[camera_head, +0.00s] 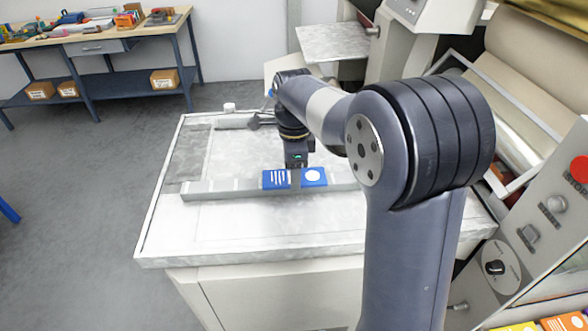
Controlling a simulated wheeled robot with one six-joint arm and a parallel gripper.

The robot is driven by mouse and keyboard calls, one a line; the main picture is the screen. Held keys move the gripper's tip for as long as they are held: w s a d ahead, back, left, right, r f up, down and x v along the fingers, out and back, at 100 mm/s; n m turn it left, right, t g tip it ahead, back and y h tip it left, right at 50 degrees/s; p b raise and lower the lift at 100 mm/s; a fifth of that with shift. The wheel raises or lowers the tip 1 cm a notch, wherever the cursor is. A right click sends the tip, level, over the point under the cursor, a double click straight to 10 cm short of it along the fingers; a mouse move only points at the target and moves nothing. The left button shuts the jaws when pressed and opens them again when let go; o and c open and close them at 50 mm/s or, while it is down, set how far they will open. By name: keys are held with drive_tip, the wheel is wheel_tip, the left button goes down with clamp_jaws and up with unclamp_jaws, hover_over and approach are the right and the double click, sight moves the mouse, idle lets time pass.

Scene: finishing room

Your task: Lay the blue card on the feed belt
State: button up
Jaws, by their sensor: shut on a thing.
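A blue card (314,177) with white print and a white disc is at the middle of the pale table. My gripper (295,178) points down and is shut on the card, covering its middle. The card's face is towards the camera, in front of or against a low pale bar; I cannot tell whether it touches the bar or the surface. No belt is plainly marked; a darker grey strip (187,155) at the table's left may be the feed belt, but I cannot tell.
The low bar (222,188) crosses the table (230,235), whose front is bare. A grey cylinder (236,123) lies at the back. A control panel (540,225) and orange and yellow cards (565,322) are at right. A cluttered workbench (95,38) stands at the back left.

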drive_tip(key=shift+f, duration=0.2)
drive_tip(key=o, duration=0.9)
drive_tip(key=shift+o, duration=0.2)
drive_tip(key=shift+r, duration=0.15)
wheel_tip(320, 180, up, 12)
drive_tip(key=shift+s, duration=0.15)
